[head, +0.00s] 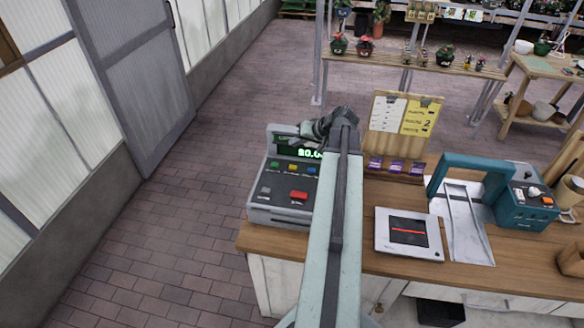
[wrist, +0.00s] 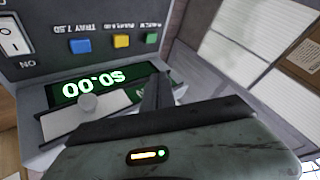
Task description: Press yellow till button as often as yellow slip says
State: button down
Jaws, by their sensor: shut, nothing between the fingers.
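The grey till (head: 283,190) stands at the left end of the wooden counter. Its yellow button (head: 292,168) sits between a green and a blue button; the yellow button (wrist: 121,41) also shows in the wrist view. The till display (wrist: 95,86), upside down there, reads $0.00. The yellow slip (head: 418,118) hangs on a wooden board behind the counter; its small print is blurred, but a large figure looks like 2. My gripper (head: 312,130) is shut and empty over the display, apart from the yellow button. It also shows in the wrist view (wrist: 158,86).
A white slip (head: 386,112) hangs beside the yellow one, above purple packets. A red button (head: 299,195) is on the till's lower panel. A white pad with a dark screen (head: 408,233) and a teal machine (head: 520,205) stand to the right on the counter.

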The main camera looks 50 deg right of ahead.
aim_at(295, 168)
notch_tip(295, 168, down, 9)
jog(key=b, duration=0.8)
jog(key=shift+b, duration=0.4)
jog(key=shift+r, duration=0.1)
dwell(1.1)
jog(key=shift+w+f+b, duration=0.1)
jog(key=shift+f+b, duration=0.25)
jog(key=shift+f, duration=0.05)
jog(key=shift+f+b, duration=0.5)
dwell(0.5)
jog(key=shift+r, duration=0.1)
jog(key=shift+r+p, duration=0.8)
jog(key=shift+p, duration=0.1)
